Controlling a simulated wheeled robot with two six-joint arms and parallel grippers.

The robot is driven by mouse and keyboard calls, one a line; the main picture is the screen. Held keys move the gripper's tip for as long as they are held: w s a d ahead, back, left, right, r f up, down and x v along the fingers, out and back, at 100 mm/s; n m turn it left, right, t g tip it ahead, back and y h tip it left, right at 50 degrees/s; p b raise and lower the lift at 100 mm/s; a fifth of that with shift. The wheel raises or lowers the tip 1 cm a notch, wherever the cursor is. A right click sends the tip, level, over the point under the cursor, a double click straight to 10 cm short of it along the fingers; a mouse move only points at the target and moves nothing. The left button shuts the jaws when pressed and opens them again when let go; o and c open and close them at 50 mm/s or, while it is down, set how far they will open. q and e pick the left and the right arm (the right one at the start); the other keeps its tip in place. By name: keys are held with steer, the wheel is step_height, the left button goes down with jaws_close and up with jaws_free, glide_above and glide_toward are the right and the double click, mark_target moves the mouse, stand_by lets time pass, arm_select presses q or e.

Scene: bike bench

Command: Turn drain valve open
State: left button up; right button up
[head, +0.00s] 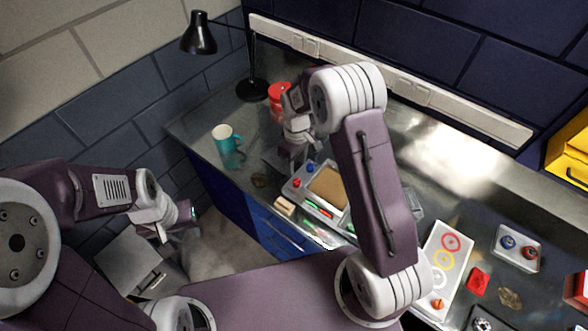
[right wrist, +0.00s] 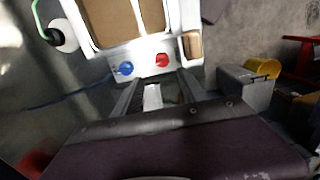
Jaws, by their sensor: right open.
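A blue knob (head: 310,168) and a red knob (head: 297,183) sit on the edge of a pale tray-like unit (head: 337,225) with a brown panel. In the right wrist view the blue knob (right wrist: 126,68) is left of the red knob (right wrist: 162,60). No label shows which is the drain valve. My right gripper (head: 285,160) is beside this unit. In the right wrist view my right gripper (right wrist: 156,86) is open, its fingers pointing at the knobs and apart from them. My left gripper (head: 182,222) is off the bench at left; its jaws are unclear.
A teal mug (head: 226,137), a red container (head: 279,92) and a black lamp (head: 252,88) stand at the bench's far left. Pens and a small wooden block (head: 285,205) lie by the unit. A white board with coloured rings (head: 437,268) and a small tray (head: 515,248) lie right.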

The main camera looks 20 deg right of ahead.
mark_target(297, 180)
steer(key=s+f, duration=0.1)
steer(key=s+f+p, duration=0.1)
steer(key=s, duration=0.1)
steer(key=shift+s+f, duration=0.1)
steer(key=shift+s, duration=0.05)
steer(key=w+f, duration=0.1)
steer(key=f, duration=0.1)
steer(key=w+f+p, duration=0.1)
steer(key=f, duration=0.1)
steer(key=w+f, duration=0.1)
steer(key=f, duration=0.1)
steer(key=shift+w+p, duration=0.1)
steer(key=shift+p, duration=0.2)
steer(key=shift+s+r, duration=0.3)
steer(key=shift+s, duration=0.5)
steer(key=shift+c, duration=0.7)
steer(key=c, duration=0.5)
steer(key=shift+w+d, duration=0.1)
jaws_close()
steer(key=shift+w+f, duration=0.15)
arm_select(q)
steer(key=r, duration=0.1)
steer(key=s+r, duration=0.1)
steer(key=r, duration=0.1)
steer(key=shift+s+r, duration=0.1)
steer(key=shift+s, duration=0.2)
